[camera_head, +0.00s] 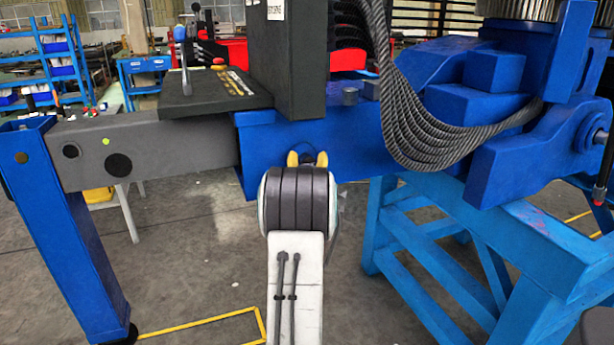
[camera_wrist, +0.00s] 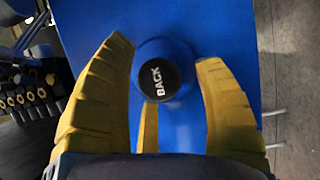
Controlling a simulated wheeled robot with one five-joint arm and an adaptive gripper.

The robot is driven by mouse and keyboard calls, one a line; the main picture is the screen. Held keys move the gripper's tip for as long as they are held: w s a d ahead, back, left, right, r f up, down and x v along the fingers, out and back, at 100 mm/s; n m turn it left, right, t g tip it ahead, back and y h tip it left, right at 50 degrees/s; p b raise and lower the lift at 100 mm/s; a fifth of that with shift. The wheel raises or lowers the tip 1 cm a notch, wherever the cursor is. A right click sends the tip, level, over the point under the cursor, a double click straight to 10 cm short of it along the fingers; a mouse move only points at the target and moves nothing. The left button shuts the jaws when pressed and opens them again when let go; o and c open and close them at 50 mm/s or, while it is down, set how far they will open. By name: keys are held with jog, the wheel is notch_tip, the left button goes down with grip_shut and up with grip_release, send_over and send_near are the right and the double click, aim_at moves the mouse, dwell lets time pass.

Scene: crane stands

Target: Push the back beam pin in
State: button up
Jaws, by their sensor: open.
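The back beam pin (camera_wrist: 158,80) shows in the wrist view as a round black cap lettered "BACK". It sits in a round blue collar on the blue beam (camera_wrist: 213,30). My gripper (camera_wrist: 165,60) is open, its yellow fingers spread on either side of the cap with gaps between. In the head view my gripper (camera_head: 308,158) is in front of the blue beam (camera_head: 350,140), and my arm hides most of it.
A grey beam (camera_head: 150,152) extends left to a blue leg (camera_head: 65,230). A light blue stand (camera_head: 480,240) is at the right. Grey cables (camera_head: 420,110) hang over the blue beam. A dark column (camera_head: 290,60) rises above it. The floor (camera_head: 200,260) at left is mostly clear.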

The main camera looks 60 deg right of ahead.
jog(key=v, duration=1.1)
jog(key=shift+a, duration=0.15)
dwell(0.5)
